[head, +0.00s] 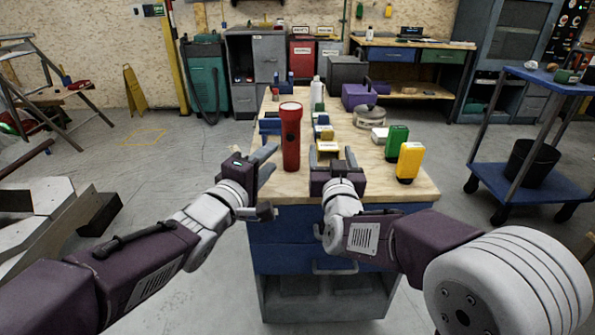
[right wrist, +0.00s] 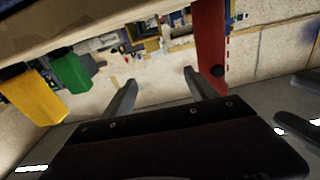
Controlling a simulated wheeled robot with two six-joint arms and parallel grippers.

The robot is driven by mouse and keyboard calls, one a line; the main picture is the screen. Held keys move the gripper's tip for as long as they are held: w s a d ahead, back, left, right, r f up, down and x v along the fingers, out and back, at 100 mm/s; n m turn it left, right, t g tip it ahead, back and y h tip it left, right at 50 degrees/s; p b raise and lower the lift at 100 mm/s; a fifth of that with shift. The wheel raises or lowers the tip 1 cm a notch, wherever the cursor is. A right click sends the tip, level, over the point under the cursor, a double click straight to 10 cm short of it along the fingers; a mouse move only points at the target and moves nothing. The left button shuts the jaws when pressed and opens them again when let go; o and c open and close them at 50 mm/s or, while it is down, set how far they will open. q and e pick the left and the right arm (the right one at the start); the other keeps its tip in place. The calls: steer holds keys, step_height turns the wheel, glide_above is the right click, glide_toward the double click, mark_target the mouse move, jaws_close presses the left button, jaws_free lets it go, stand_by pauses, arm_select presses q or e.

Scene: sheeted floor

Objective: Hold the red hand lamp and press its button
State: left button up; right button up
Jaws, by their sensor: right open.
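The red hand lamp (head: 291,145) stands upright near the front left of the wooden workbench top (head: 375,188). In the right wrist view the red lamp (right wrist: 209,35) shows a dark round button (right wrist: 218,71) on its side. My left gripper (head: 273,181) is open and empty, with its fingers apart, just left of the lamp and near the bench's front edge. My right gripper (head: 333,155) is open and empty, just right of the lamp. Its fingers also show in the right wrist view (right wrist: 161,80), apart from the lamp.
A yellow item (head: 409,161) and a green item (head: 396,141) stand at the bench's right. Several small boxes and a white bottle (head: 317,90) are behind the lamp. A purple case (head: 358,96) is further back. A blue cart (head: 530,185) stands at right.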

mark_target(293, 158)
steer(key=a+f+n+y, duration=0.1)
steer(key=a, duration=0.1)
steer(key=s+a+f+y, duration=0.1)
steer(key=a, duration=0.2)
steer(key=a+f+n+y, duration=0.1)
steer(key=a, duration=0.2)
steer(key=shift+s+f+n+g, duration=0.15)
steer(key=shift+f+n+g, duration=0.15)
steer(key=shift+f+g, duration=0.1)
steer(key=w, duration=0.3)
steer(key=w+a, duration=0.1)
steer(key=w, duration=0.5)
steer(key=shift+a, duration=0.2)
steer(key=c, duration=1.3)
arm_select(q)
steer(key=shift+c, duration=1.2)
arm_select(e)
jaws_close()
arm_select(q)
jaws_close()
steer(key=shift+r, duration=0.1)
